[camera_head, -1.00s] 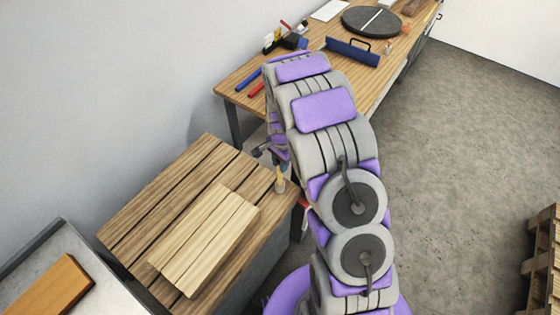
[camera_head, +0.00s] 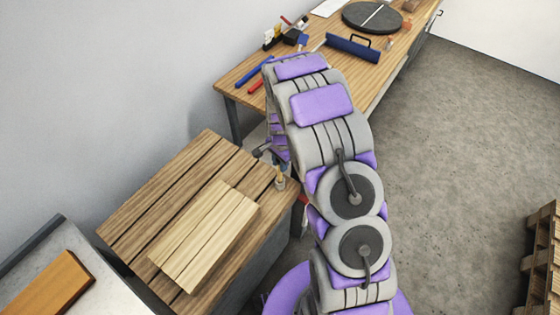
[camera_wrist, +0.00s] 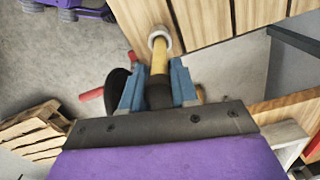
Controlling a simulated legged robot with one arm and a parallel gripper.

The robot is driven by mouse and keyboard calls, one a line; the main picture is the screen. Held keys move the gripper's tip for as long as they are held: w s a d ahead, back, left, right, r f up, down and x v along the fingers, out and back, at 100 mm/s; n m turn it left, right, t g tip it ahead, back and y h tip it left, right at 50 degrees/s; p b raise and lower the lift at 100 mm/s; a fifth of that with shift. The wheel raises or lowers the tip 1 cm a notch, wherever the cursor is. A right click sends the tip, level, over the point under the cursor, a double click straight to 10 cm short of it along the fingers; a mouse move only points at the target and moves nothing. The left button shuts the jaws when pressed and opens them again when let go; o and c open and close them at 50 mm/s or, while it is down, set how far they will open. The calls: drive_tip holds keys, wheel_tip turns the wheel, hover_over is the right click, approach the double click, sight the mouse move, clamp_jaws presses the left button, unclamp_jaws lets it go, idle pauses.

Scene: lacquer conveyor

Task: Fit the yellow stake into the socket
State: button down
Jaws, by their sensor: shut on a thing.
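The yellow stake (camera_wrist: 159,64) is held between the blue fingers of my gripper (camera_wrist: 158,84) in the wrist view. Its far end meets the pale round socket (camera_wrist: 160,32), at the edge of the slatted wooden table. How deep the end sits in the socket cannot be told. In the head view the socket (camera_head: 280,184) stands near the table's right corner, with a short bit of the stake (camera_head: 281,170) showing above it. My arm hides most of the gripper there.
A lighter slatted board (camera_head: 205,237) lies on the wooden table (camera_head: 150,205). A pallet (camera_head: 543,255) stands at the right. The floor between is clear.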

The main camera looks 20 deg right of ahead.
drive_tip(key=shift+f, duration=0.55)
drive_tip(key=c, duration=0.8)
unclamp_jaws()
drive_tip(key=r+p, duration=0.1)
drive_tip(key=r, duration=1.6)
drive_tip(key=shift+w+d+r+p, duration=0.1)
drive_tip(key=shift+w+d+p, duration=0.1)
drive_tip(key=shift+p, duration=0.2)
drive_tip(key=s+a+r+n+b, duration=0.1)
drive_tip(key=s+r+n, duration=0.3)
drive_tip(key=s, duration=0.5)
drive_tip(key=s+a+r+n, duration=0.1)
drive_tip(key=s+r+n, duration=0.1)
drive_tip(key=s+r, duration=0.55)
drive_tip(key=s+n, duration=0.2)
drive_tip(key=s, duration=0.4)
drive_tip(key=s+a+n+g+b, duration=0.1)
drive_tip(key=s+n, duration=0.1)
drive_tip(key=s, duration=0.5)
drive_tip(key=s+r+n, duration=0.1)
drive_tip(key=s+n, duration=0.1)
drive_tip(key=s, duration=0.5)
drive_tip(key=shift+s+a+n+g, duration=0.2)
drive_tip(key=shift+a+n+g, duration=0.1)
drive_tip(key=shift+a, duration=0.05)
